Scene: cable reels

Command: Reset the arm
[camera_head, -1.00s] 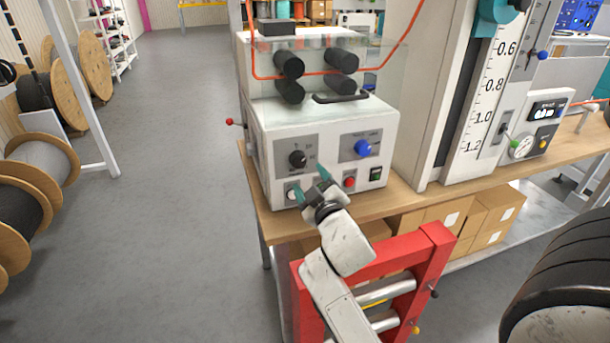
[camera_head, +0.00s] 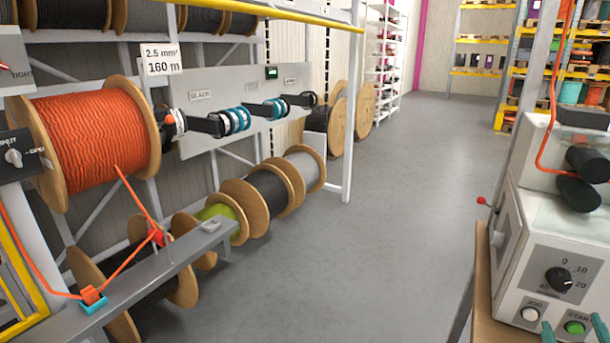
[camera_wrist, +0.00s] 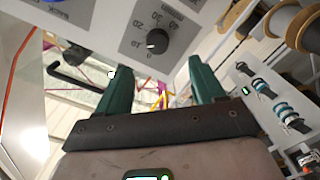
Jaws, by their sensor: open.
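My gripper (camera_head: 574,331) shows only as two teal fingertips at the bottom right of the head view, in front of the white control box (camera_head: 512,265). In the wrist view its two teal fingers (camera_wrist: 160,68) are spread apart with nothing held between them. The box's black dial (camera_head: 558,280) lies just above the fingertips; it also shows in the wrist view (camera_wrist: 157,41), beyond the gap between the fingers. A green START button (camera_head: 574,327) appears between the fingertips. I cannot tell how far the fingers are from the panel. The rest of my arm is hidden.
On the left stands a rack with an orange cable reel (camera_head: 95,140) and a grey rail (camera_head: 160,270) carrying orange cable. More reels (camera_head: 265,195) line the floor. The grey floor (camera_head: 400,200) in the middle is clear. A wooden bench (camera_head: 480,300) supports the box.

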